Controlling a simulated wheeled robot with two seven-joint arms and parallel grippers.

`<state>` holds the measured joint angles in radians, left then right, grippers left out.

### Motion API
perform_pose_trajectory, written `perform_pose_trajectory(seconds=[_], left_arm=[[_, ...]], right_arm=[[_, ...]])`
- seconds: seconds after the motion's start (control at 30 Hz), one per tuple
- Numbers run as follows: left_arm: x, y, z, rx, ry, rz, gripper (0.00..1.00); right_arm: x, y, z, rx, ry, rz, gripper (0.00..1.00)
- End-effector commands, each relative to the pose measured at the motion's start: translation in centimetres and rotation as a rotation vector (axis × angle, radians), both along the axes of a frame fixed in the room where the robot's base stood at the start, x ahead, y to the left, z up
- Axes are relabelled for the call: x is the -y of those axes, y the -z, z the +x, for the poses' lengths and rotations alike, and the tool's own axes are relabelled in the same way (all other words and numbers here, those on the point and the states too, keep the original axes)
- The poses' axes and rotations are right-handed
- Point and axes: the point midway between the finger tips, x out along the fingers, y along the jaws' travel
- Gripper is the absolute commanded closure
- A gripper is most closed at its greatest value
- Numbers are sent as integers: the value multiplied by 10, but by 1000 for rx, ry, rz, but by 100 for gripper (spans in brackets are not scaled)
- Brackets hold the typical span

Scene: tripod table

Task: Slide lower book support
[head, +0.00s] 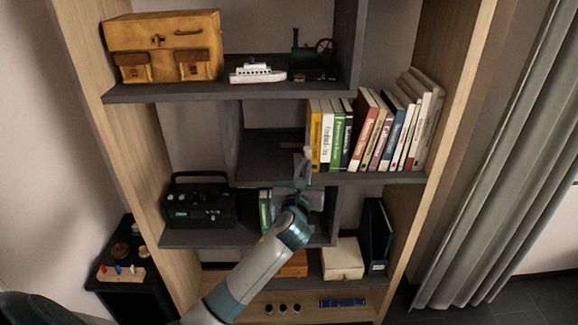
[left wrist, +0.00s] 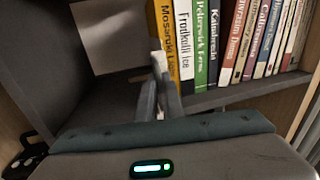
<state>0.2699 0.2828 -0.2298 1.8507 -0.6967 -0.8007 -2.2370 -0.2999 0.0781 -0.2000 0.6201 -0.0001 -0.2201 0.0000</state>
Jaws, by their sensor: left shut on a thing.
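The lower row of books (head: 370,135) stands on the middle shelf, with a yellow book (head: 315,135) at its left end. A small tan piece (head: 288,145), apparently part of the lower book support, shows just left of the yellow book; most of the support is hidden. My left gripper (head: 306,156) reaches up to the shelf at this left end and is shut on the support. In the left wrist view its fingers (left wrist: 160,75) are close together in front of the yellow book (left wrist: 166,40). My right gripper is not in view.
The shelf board (head: 265,155) left of the books is bare. A dark upright panel (left wrist: 45,60) bounds it on the left. An upper shelf (head: 200,93) holds a tan case (head: 165,45) and a toy ship (head: 257,74). A black radio (head: 200,203) stands lower left.

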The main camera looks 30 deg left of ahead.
Motion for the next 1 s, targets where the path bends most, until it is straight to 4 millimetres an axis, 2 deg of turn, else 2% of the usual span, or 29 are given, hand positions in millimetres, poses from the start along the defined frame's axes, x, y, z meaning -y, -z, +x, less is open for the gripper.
perform_pose_trajectory(seconds=[0.23, 0.3, 0.33, 0.77, 1.0], left_arm=[[-1, 1, 0, -1, -1, 2, 100], [-1, 1, 0, -1, -1, 2, 79], [-1, 1, 0, -1, -1, 2, 75], [0, 1, -3, -1, -1, 2, 75], [8, 2, -24, 0, 0, 1, 75]], right_arm=[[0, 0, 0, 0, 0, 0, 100], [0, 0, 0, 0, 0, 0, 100], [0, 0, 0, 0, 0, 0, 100], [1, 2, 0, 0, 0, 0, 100], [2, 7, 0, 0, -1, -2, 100]])
